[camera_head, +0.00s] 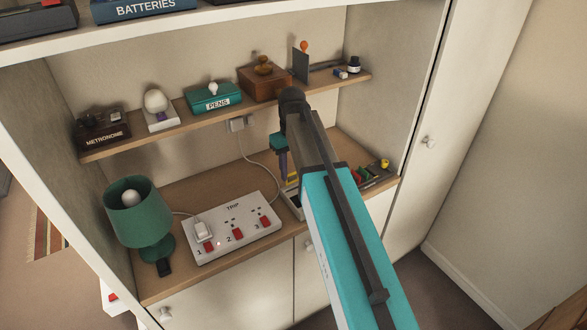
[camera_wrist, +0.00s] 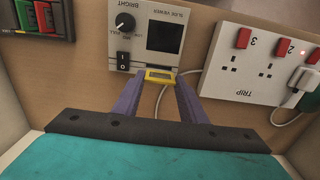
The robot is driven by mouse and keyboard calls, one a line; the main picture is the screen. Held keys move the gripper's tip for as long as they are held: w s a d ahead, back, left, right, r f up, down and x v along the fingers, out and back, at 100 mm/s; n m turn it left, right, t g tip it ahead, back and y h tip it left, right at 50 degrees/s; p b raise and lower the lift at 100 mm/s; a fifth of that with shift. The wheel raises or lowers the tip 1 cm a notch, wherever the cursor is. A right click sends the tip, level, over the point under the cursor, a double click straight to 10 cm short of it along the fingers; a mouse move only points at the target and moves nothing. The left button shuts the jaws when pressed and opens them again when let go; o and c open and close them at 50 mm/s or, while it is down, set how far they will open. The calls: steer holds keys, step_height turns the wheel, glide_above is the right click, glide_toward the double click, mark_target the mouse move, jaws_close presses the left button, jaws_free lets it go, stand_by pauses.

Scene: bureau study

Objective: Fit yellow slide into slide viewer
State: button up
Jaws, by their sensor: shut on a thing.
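The yellow slide (camera_wrist: 160,77) is between the tips of my gripper (camera_wrist: 160,82) in the wrist view, and the jaws are shut on it. The grey slide viewer (camera_wrist: 143,50) appears upside down there, with a dark square screen, a black knob and a switch. The slide is at the viewer's near edge in that picture; whether it touches or enters a slot I cannot tell. In the head view my gripper (camera_head: 285,168) points down over the desk. The yellow slide (camera_head: 292,179) shows beside it, and my arm hides most of the slide viewer (camera_head: 292,203).
A white power strip (camera_head: 232,226) with red switches and a green lamp (camera_head: 139,211) stand left of the viewer. A rack of coloured slides (camera_head: 374,174) stands to the right. A shelf (camera_head: 200,124) with several objects runs above; a cable crosses behind.

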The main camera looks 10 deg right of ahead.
mark_target(293, 180)
steer(key=shift+d+f+b, duration=0.15)
steer(key=shift+f+b, duration=0.35)
steer(key=shift+f, duration=0.25)
steer(key=shift+f+b, duration=0.45)
steer(key=shift+f, duration=1.35)
stand_by(2.3)
steer(key=o, duration=1.3)
steer(key=shift+r+p, duration=2.3)
steer(key=shift+r, duration=1.2)
